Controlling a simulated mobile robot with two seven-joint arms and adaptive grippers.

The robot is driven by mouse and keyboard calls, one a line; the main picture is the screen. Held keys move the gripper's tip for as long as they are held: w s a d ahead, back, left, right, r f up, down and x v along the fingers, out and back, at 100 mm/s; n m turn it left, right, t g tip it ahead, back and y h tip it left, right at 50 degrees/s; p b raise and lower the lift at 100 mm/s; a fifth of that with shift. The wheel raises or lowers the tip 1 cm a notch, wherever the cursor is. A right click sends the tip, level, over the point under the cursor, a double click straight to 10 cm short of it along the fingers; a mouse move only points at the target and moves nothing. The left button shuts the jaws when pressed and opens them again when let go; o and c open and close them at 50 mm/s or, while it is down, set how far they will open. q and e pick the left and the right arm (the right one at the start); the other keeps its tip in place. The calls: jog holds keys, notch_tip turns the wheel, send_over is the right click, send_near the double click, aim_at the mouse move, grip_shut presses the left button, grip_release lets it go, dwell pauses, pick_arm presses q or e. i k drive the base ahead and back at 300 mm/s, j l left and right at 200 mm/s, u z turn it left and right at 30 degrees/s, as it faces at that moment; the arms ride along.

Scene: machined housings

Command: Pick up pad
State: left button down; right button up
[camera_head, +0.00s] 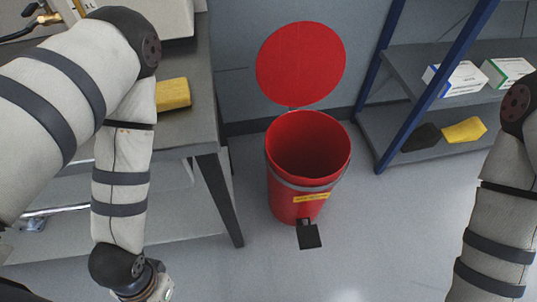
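A yellow pad (173,94) lies on the grey table at the left, partly hidden behind my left arm. Another yellow pad (464,130) lies on the lower shelf at the right, beside a dark pad (421,137). My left arm comes down in front of the table. The base of my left gripper (150,288) just shows at the bottom edge, below and well away from the yellow pads; its fingers are cut off by the frame. My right arm is at the right edge, and its gripper is out of view.
A red bin (290,195) with its round lid (301,63) raised stands mid-floor and looks empty inside. Its black pedal (309,236) faces me. The grey table (183,128) is left. The blue-posted shelf (395,155) holds white boxes (461,79). The front floor is clear.

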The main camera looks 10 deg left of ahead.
aim_at(170, 95)
jog(key=u, duration=1.2)
